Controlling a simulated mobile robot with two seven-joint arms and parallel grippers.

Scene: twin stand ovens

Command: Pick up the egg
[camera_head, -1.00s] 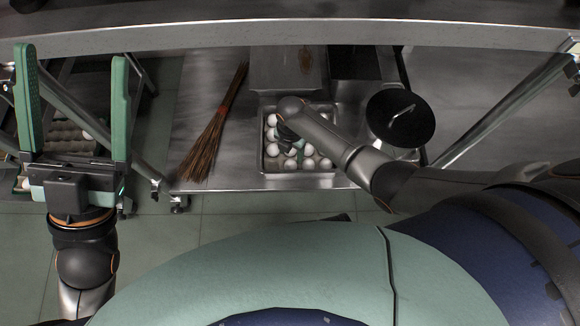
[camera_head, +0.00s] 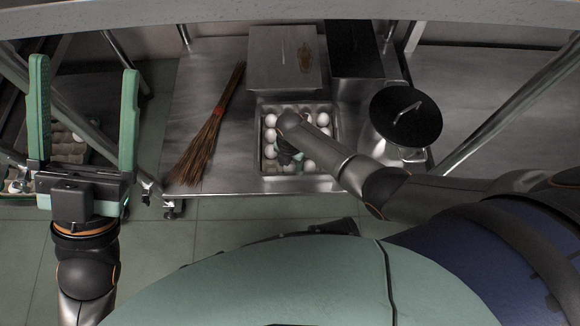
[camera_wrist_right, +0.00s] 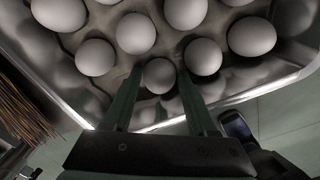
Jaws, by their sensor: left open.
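Several white eggs sit in a grey carton inside a metal tray (camera_head: 262,183) on the steel shelf. My right gripper (camera_wrist_right: 160,75) reaches down into this tray. In the right wrist view its two green fingers stand on either side of one white egg (camera_wrist_right: 159,76) at the near edge of the group. The fingertips are very close to the egg's sides; whether they touch it cannot be told. In the head view the right fingers are mostly hidden by the wrist. My left gripper (camera_head: 84,110) is open, empty and raised at the left, away from the tray.
A broom (camera_head: 208,135) lies left of the tray. A metal box (camera_head: 285,58) stands behind it, and a pot with a black lid (camera_head: 406,116) stands to its right. More eggs (camera_head: 68,138) sit at far left. A counter edge (camera_head: 290,14) runs overhead.

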